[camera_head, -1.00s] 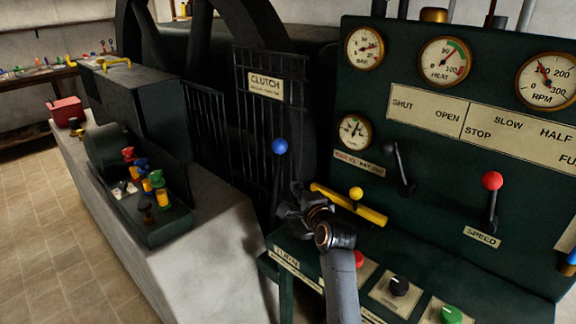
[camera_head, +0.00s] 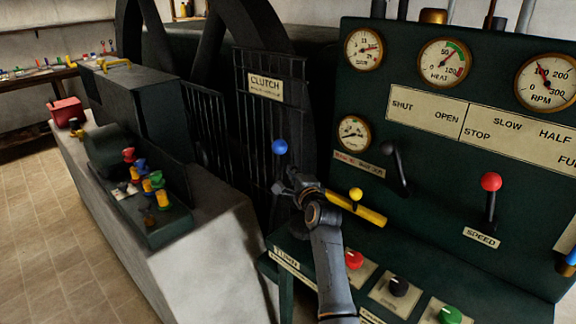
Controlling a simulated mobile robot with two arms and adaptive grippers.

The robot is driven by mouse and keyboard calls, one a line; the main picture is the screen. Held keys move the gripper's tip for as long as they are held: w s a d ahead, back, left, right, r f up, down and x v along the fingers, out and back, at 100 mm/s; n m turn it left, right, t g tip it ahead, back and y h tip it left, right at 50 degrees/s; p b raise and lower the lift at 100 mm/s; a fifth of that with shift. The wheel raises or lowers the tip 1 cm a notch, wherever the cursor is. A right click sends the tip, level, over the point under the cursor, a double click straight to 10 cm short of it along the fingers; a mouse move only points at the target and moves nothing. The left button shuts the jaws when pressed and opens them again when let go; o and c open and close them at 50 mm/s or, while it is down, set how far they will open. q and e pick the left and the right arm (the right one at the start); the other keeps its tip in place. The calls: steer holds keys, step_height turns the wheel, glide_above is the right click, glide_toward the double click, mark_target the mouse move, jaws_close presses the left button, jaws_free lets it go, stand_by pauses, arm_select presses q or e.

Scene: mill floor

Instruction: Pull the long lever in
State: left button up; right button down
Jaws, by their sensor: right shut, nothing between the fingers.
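The long lever, with a blue ball knob (camera_head: 280,147), stands in front of the dark guard grille below the clutch sign (camera_head: 265,86). Its shaft runs down from the knob and is partly hidden behind my right gripper. My right gripper (camera_head: 284,184) is shut, with nothing seen between its fingers. It is just below the blue knob, at the height of the upper shaft; I cannot tell whether it touches the shaft. My left gripper is not in view.
A yellow bar (camera_head: 358,210) with a yellow ball is close to the right of my gripper. The green panel (camera_head: 440,210) carries a red-knobbed speed lever (camera_head: 491,183) and a dark lever (camera_head: 397,165). A red knob (camera_head: 354,259) sits beside my forearm.

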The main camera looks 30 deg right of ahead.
steer(key=shift+x, duration=2.4)
